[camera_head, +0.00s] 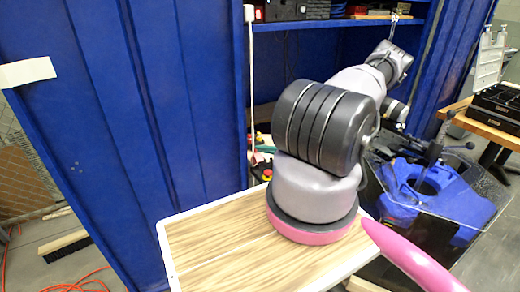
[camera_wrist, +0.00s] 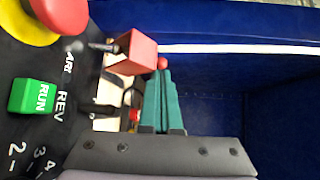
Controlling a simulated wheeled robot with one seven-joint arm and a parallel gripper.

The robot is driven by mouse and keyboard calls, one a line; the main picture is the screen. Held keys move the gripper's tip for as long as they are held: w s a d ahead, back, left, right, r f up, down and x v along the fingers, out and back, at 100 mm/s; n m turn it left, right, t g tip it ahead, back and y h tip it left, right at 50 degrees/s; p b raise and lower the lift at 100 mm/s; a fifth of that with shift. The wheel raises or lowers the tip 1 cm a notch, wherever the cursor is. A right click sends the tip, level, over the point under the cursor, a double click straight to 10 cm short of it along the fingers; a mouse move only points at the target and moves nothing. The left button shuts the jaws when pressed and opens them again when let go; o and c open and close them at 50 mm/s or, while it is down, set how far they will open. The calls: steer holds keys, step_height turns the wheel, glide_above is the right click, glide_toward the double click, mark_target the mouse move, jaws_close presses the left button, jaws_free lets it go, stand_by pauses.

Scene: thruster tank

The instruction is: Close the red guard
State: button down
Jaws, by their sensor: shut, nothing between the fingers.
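The red guard (camera_wrist: 134,52) is a small red box cover in the wrist view, standing out from the dark control panel (camera_wrist: 50,75). A metal toggle lever (camera_wrist: 100,46) shows uncovered just left of it. My gripper (camera_wrist: 163,75) has two teal fingers held together with nothing between them. The fingertips lie just right of and slightly below the guard in the picture; whether they touch it I cannot tell. A small red ball (camera_wrist: 162,63) shows at the fingertips. In the head view my arm hides most of the panel, and the guard cannot be made out.
A red stop button on a yellow base (camera_wrist: 45,18) and a green RUN button (camera_wrist: 33,97) stand out left of the guard. A blue cabinet wall (camera_wrist: 235,95) lies to the right, with open space before it. A blue machine (camera_head: 430,190) stands right of my arm.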

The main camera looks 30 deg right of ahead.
mark_target(262, 158)
steer(key=shift+s+f, duration=0.1)
steer(key=shift+s, duration=1)
steer(key=shift+s+f, duration=0.25)
steer(key=shift+s, duration=0.25)
steer(key=shift+s+f, duration=0.25)
steer(key=shift+s, duration=0.25)
steer(key=shift+s+d+f+n+t+y, duration=0.1)
steer(key=shift+s+f+n+t+y, duration=0.2)
steer(key=shift+n+t+y, duration=0.15)
